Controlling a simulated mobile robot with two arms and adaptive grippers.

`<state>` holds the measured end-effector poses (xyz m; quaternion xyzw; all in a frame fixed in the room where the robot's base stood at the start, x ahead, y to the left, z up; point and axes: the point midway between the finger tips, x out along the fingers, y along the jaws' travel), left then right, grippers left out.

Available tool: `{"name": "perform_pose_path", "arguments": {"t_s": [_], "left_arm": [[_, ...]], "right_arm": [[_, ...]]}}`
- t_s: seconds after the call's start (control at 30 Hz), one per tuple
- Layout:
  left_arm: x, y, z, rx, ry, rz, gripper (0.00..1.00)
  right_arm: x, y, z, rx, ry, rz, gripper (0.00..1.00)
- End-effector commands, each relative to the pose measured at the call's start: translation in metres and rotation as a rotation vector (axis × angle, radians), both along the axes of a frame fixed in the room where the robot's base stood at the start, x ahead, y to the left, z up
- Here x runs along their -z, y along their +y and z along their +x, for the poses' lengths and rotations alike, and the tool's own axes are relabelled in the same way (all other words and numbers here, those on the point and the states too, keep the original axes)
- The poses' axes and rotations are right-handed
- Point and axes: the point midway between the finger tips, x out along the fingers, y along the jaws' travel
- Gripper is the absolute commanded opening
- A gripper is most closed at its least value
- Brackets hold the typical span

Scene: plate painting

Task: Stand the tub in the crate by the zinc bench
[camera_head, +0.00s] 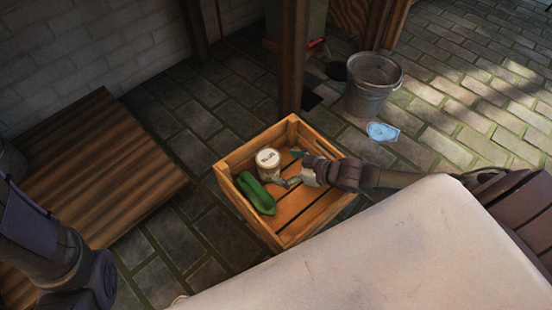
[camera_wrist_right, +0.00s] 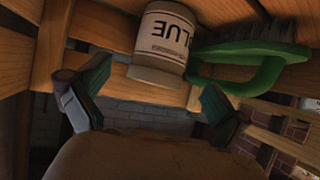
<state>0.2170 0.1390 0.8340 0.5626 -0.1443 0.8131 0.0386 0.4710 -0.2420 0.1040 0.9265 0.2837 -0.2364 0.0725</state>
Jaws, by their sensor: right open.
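My right gripper (camera_head: 296,168) is inside the crate, just right of the tub. Its fingers (camera_wrist_right: 150,100) are spread in the wrist view, with the tub beyond their tips and nothing held. Part of my left arm shows at the lower left, but its gripper is out of view.
A green-handled brush (camera_head: 256,193) lies in the crate beside the tub; it also shows in the wrist view (camera_wrist_right: 240,68). A pale flat top (camera_head: 400,250) fills the lower right. A metal bucket (camera_head: 372,85), a post (camera_head: 293,60) and a wooden platform (camera_head: 90,165) stand around the crate.

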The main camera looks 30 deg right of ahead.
Motion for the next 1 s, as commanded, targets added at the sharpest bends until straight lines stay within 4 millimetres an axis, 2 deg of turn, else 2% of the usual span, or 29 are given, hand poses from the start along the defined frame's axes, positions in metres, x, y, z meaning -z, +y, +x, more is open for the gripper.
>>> {"name": "perform_pose_path", "arguments": {"t_s": [0.1, 0.37, 0.47, 0.53, 0.57, 0.67, 0.77, 0.8, 0.87, 0.9, 0.97, 1.0], "left_arm": [[-0.008, 0.000, 0.000, 0.000, 0.000, 0.000, 0.40], [-0.007, 0.000, 0.000, 0.000, 0.000, 0.000, 0.40], [-0.007, 0.000, 0.000, 0.000, 0.000, 0.000, 0.40], [-0.007, 0.000, 0.000, 0.000, 0.000, 0.000, 0.40], [-0.007, 0.000, 0.000, 0.000, 0.000, 0.000, 0.40], [-0.007, 0.000, 0.000, 0.000, 0.000, 0.000, 0.40], [-0.007, 0.000, 0.000, 0.000, 0.001, 0.000, 0.40], [-0.007, 0.000, 0.000, 0.000, 0.001, 0.000, 0.40], [-0.007, 0.000, 0.000, 0.000, 0.001, -0.001, 0.40], [-0.007, 0.000, 0.000, 0.000, 0.001, -0.001, 0.40], [-0.007, 0.000, 0.000, 0.001, 0.001, 0.000, 0.40], [-0.007, 0.000, 0.000, 0.001, 0.002, 0.000, 0.40]], "right_arm": [[-0.005, -0.004, -0.006, 0.000, 0.001, 0.000, 1.00], [-0.005, -0.004, -0.007, -0.001, -0.002, 0.002, 1.00], [-0.018, 0.008, 0.001, -0.012, -0.035, 0.023, 1.00], [-0.039, 0.027, 0.014, -0.028, -0.090, 0.057, 1.00], [-0.053, 0.038, 0.021, -0.040, -0.123, 0.076, 1.00], [-0.113, 0.081, 0.045, -0.081, -0.267, 0.154, 1.00], [-0.190, 0.122, 0.063, -0.125, -0.441, 0.238, 1.00], [-0.222, 0.136, 0.067, -0.141, -0.514, 0.270, 1.00], [-0.272, 0.155, 0.069, -0.163, -0.627, 0.319, 1.00], [-0.306, 0.165, 0.068, -0.176, -0.703, 0.351, 1.00], [-0.357, 0.178, 0.063, -0.193, -0.820, 0.397, 1.00], [-0.392, 0.185, 0.056, -0.204, -0.902, 0.429, 1.00]]}}
